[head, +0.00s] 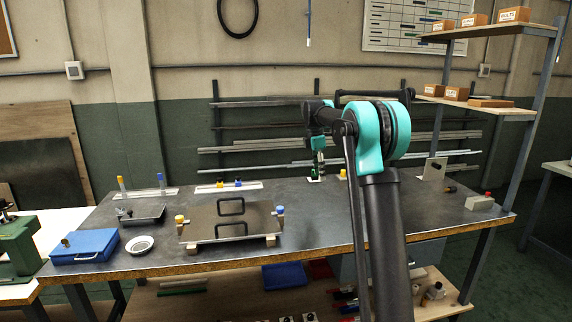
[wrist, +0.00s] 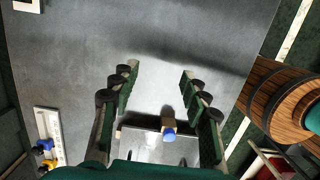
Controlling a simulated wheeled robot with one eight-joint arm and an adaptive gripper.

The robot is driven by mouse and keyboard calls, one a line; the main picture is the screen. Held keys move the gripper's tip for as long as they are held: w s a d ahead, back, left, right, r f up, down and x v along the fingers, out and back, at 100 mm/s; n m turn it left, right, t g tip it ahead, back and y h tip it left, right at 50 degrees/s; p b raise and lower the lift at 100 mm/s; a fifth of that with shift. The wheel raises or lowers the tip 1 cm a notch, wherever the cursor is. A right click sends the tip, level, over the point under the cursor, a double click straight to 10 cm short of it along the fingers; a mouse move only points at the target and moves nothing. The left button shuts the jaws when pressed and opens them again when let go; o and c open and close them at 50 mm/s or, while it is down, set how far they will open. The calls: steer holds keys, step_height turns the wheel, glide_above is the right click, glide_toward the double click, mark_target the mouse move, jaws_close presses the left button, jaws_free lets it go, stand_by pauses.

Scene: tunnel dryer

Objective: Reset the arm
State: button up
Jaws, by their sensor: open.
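My arm rises in front of the workbench in the head view, bent at a teal elbow joint. My gripper (head: 318,165) hangs past the elbow over the back of the bench, small and partly hidden in that view. In the wrist view my gripper (wrist: 159,70) is open, its two green and black fingers spread apart with nothing between the tips. Below the fingers, near the bottom of the wrist view, is a grey plate (wrist: 142,143) with a small tan and blue piece (wrist: 168,128) at its edge.
The dark workbench (head: 330,225) holds a plate with two black handles (head: 200,222), a blue case (head: 84,247) and a white bowl (head: 139,244). A grey block with a red button (head: 480,203) stands right. Shelves (head: 480,104) rise at right; metal bars (head: 260,104) line the wall.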

steer(key=s+d+f+m+t, duration=0.1)
steer(key=s+f+m, duration=0.5)
steer(key=s, duration=0.9)
steer(key=s+d+f+m+t+y, duration=0.1)
steer(key=s+d+f+m, duration=0.2)
steer(key=s+f+m, duration=0.4)
steer(key=s+d+f+m+t, duration=0.1)
steer(key=s+f+m, duration=0.6)
steer(key=s, duration=1.6)
steer(key=shift+d+f+t+y, duration=0.4)
steer(key=shift+d+f, duration=0.05)
steer(key=shift+f, duration=0.1)
